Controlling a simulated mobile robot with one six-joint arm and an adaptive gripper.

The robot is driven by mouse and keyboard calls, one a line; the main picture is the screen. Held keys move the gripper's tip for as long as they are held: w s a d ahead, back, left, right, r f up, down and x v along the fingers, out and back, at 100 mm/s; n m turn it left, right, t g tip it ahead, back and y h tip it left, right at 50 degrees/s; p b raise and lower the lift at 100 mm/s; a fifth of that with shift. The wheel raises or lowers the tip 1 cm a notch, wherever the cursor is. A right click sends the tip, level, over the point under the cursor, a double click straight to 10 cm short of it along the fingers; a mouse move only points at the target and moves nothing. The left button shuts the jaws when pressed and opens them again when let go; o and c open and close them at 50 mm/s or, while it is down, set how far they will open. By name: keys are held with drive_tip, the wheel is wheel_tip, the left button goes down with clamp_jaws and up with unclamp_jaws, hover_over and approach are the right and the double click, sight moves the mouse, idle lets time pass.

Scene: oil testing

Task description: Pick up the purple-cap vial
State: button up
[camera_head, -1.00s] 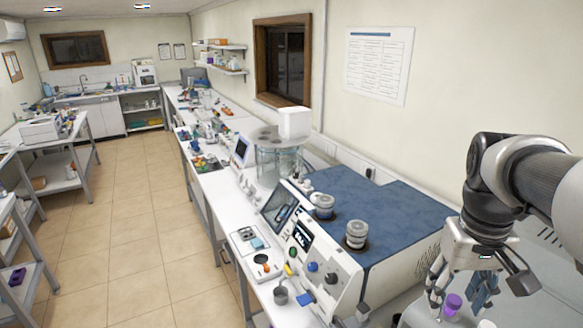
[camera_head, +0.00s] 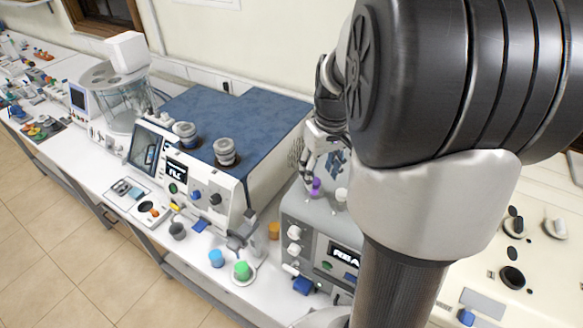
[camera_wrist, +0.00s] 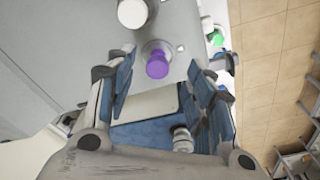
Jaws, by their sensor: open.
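The purple-cap vial (camera_head: 316,187) stands on top of a grey machine (camera_head: 292,211) in the head view, close under my gripper (camera_head: 320,173). In the wrist view, the purple cap (camera_wrist: 157,63) shows between and a little beyond the open blue-padded fingers of my gripper (camera_wrist: 160,80). A gap shows on both sides of the cap, and nothing is held. The vial's body is mostly hidden beneath its cap.
A white-capped item (camera_head: 342,195) stands close to the purple cap, also seen in the wrist view (camera_wrist: 131,13). Blue (camera_head: 216,257), green (camera_head: 242,270) and orange (camera_head: 274,230) capped items stand on the bench. A large blue-topped machine (camera_head: 245,115) is to the left.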

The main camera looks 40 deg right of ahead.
sight(315, 181)
drive_tip(key=f, duration=0.2)
drive_tip(key=w+f, duration=0.1)
drive_tip(key=f, duration=0.1)
drive_tip(key=w+f, duration=0.1)
drive_tip(key=f, duration=0.1)
drive_tip(key=shift+d+f+p, duration=0.25)
drive_tip(key=shift+p, duration=0.05)
drive_tip(key=shift+c, duration=0.5)
drive_tip(key=c, duration=1.1)
